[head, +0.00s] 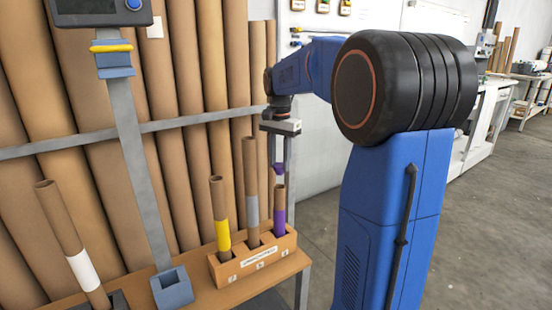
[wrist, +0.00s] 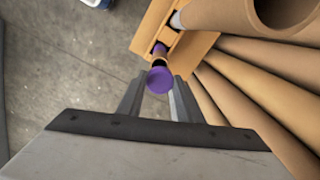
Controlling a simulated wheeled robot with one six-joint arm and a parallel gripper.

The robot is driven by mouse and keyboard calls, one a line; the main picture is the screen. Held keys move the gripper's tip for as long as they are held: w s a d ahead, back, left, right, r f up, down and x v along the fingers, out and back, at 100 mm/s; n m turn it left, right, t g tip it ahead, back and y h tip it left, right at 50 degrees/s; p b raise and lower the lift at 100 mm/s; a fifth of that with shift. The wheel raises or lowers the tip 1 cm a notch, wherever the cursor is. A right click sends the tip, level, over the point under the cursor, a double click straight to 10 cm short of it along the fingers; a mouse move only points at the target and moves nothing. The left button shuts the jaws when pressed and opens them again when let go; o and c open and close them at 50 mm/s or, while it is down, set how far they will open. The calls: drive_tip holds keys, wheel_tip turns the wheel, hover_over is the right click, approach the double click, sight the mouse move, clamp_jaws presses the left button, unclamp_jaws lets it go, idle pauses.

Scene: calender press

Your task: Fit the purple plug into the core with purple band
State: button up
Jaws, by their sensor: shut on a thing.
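The purple plug (head: 278,169) is between the fingertips of my gripper (head: 279,161), which is shut on it and points down. In the wrist view the plug's round purple face (wrist: 160,80) shows at the tips of my gripper (wrist: 158,88). The core with purple band (head: 279,214) stands upright in the right slot of a wooden rack (head: 228,276). The plug is just above this core's top, with a small gap in the head view.
A yellow-banded core (head: 218,205) and a taller grey-banded core (head: 251,180) stand in the same rack. A white-banded core (head: 68,235) leans at the left beside a grey post (head: 135,170). Tall brown rolls (head: 185,80) line the back behind a rail.

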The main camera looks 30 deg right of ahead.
sight(279, 173)
drive_tip(key=shift+f, duration=2.75)
drive_tip(key=shift+f, duration=0.35)
drive_tip(key=o, duration=1.1)
drive_tip(key=shift+r, duration=0.1)
wheel_tip(279, 173, up, 17)
drive_tip(key=shift+r, duration=0.1)
